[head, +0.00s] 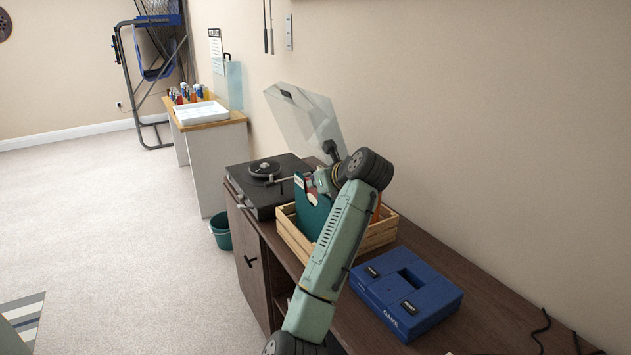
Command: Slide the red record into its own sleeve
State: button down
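A wooden slatted crate (292,236) stands on the dark brown cabinet. A teal sleeve (309,214) with a pale and reddish design near its top stands upright at the crate's left side. My gripper (313,183) is beside the upper part of this sleeve. It is small and partly hidden by my wrist, so I cannot tell whether its fingers are open, shut or touching the sleeve. An orange-red edge (376,210) shows behind my arm at the crate's right. I cannot tell whether it is a record or a sleeve. No red record shows clearly.
A turntable (246,178) with its clear lid (308,117) raised stands left of the crate. A blue game box (420,302) lies to the right on the cabinet (480,325). A teal bin (221,231) stands on the floor. The wall is close behind.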

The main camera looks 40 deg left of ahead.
jog(key=c, duration=2.3)
grip_release()
jog(key=o, duration=0.6)
jog(key=shift+c, duration=0.4)
grip_shut()
jog(key=shift+w+a+r+p, duration=0.1)
jog(key=shift+a+p, duration=0.15)
jog(key=shift+p, duration=0.3)
jog(key=shift+o, duration=0.3)
grip_release()
